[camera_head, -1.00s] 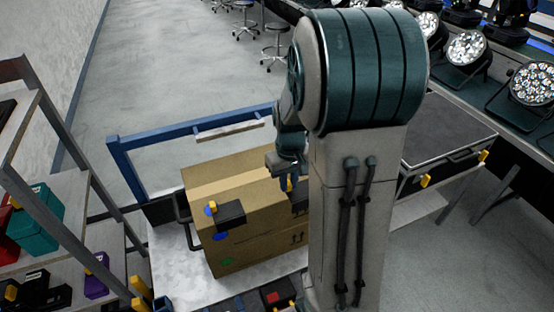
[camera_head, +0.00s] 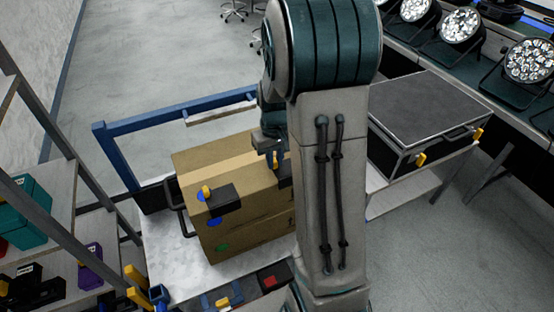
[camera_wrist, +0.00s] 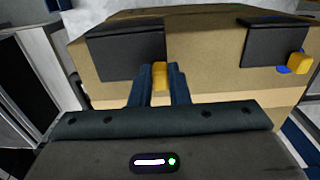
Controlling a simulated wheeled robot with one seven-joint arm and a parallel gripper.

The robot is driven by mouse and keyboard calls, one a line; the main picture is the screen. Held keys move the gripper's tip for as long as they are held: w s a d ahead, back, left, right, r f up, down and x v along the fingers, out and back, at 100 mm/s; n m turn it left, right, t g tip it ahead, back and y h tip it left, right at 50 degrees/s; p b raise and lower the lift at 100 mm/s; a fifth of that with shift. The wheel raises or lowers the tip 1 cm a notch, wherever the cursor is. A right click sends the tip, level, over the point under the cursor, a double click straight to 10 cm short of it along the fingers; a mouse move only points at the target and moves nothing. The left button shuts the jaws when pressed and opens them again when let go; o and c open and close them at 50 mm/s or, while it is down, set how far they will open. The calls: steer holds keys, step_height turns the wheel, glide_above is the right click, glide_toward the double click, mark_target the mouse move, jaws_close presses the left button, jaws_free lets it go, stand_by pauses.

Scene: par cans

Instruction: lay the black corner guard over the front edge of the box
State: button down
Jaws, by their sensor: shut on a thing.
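The brown cardboard box (camera_head: 240,236) stands on a pale cart deck. My gripper (camera_wrist: 160,78) is shut on the yellow tab of a black corner guard (camera_wrist: 125,48), at the box's upper edge. In the wrist view this guard appears to lie along that edge; whether it touches fully I cannot tell. In the head view my gripper (camera_head: 276,160) is partly hidden by my arm, and little of the held guard shows. A second black corner guard (camera_head: 222,199) with a yellow tab sits on the same edge, also in the wrist view (camera_wrist: 275,42).
The cart has a blue rail (camera_head: 160,122) behind the box. A shelf rack (camera_head: 70,190) with coloured cases stands at left. A black flight case (camera_head: 430,110) and several par cans (camera_head: 460,24) are at right. Small items lie at the cart's front edge.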

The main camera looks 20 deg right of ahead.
steer(key=shift+w+f+b, duration=0.35)
steer(key=shift+f+b, duration=0.15)
steer(key=shift+f, duration=0.3)
steer(key=shift+w+f+b, duration=0.3)
steer(key=shift+f+b, duration=0.15)
steer(key=shift+f, duration=0.35)
steer(key=c, duration=1.3)
jaws_free()
step_height(320, 180, up, 14)
steer(key=b, duration=0.1)
